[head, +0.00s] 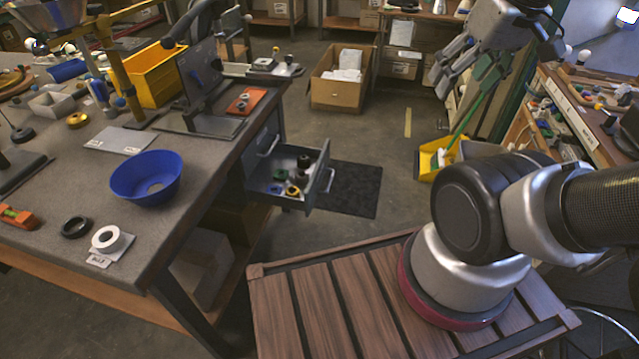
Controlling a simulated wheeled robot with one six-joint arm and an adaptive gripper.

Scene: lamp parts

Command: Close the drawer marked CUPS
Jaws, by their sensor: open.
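A grey metal drawer (312,192) stands pulled out from the side of the workbench, below its top. It holds several small round parts, dark, yellow and green. Its handle is on the front panel, at the right. A shut drawer (264,146) with a handle sits above it. I cannot read a CUPS mark on either drawer. My gripper (456,72) is open and empty at the upper right, raised high and well apart from the drawers.
The workbench (205,205) carries a blue bowl (146,178), a yellow bin (155,74) and a press. A black mat (350,190) lies on the floor beside the open drawer. A cardboard box (338,80) stands behind. The floor between is clear. A yellow dustpan (434,160) is at right.

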